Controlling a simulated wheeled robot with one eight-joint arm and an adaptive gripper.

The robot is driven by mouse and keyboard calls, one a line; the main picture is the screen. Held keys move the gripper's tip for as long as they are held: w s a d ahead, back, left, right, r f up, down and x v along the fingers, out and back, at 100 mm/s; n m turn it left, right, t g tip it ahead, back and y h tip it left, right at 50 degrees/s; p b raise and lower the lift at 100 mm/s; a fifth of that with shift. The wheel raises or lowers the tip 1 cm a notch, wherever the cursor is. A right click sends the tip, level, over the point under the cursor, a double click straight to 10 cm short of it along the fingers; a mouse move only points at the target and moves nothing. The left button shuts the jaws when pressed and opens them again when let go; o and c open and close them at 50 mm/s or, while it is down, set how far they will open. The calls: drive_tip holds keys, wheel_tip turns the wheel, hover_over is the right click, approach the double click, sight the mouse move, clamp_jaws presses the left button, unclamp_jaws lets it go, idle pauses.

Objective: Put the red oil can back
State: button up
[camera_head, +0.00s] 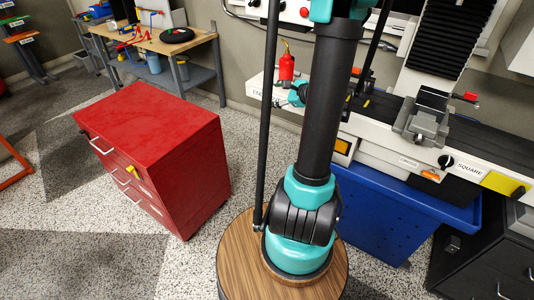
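The red oil can (286,68) has a thin yellow spout and appears upright at the left end of the white machine's ledge (258,87). Its base is close to my teal wrist parts, and I cannot tell whether it rests on the ledge or is held. My own arm partly hides this area, so the fingers are not clear.
A red drawer cabinet (150,135) stands on the speckled floor at left, its top bare. A wooden workbench (150,42) with tools and a black disc (177,35) is behind it. A blue bin (390,220) is under the machine. A vise (422,118) sits on the machine bed.

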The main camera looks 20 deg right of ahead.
drive_tip(key=s+a+f+n+g+h, duration=0.2)
drive_tip(key=s+a+f+n+g, duration=0.35)
drive_tip(key=s+a+n, duration=0.65)
drive_tip(key=s+f+n+g+h, duration=0.2)
drive_tip(key=s+f+n+h, duration=0.1)
drive_tip(key=s+n, duration=0.8)
drive_tip(key=shift+d+f+h, duration=0.15)
drive_tip(key=shift+d+h, duration=0.25)
drive_tip(key=shift+h, duration=0.3)
drive_tip(key=shift+s, duration=0.1)
